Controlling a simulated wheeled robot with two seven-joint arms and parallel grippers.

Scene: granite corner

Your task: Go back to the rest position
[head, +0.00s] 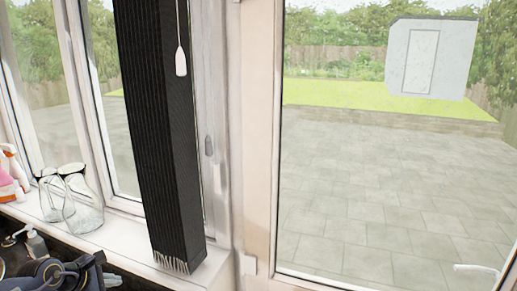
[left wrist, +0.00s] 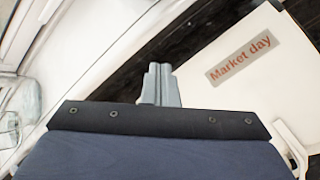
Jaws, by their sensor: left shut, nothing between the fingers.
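My left gripper (left wrist: 160,85) shows in the left wrist view as two grey fingers closed together above a dark blue body. Nothing is held between them. In the head view, dark blue and grey parts show at the lower left corner, cut off by the frame edge; I cannot make out fingertips there. My right gripper is in neither view.
Glass jugs (head: 82,205), spray bottles (head: 10,175) and a pump bottle (head: 35,245) are at left. A glazed door (head: 385,190) fills the right. A "Market day" sign (left wrist: 240,62) is in the wrist view.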

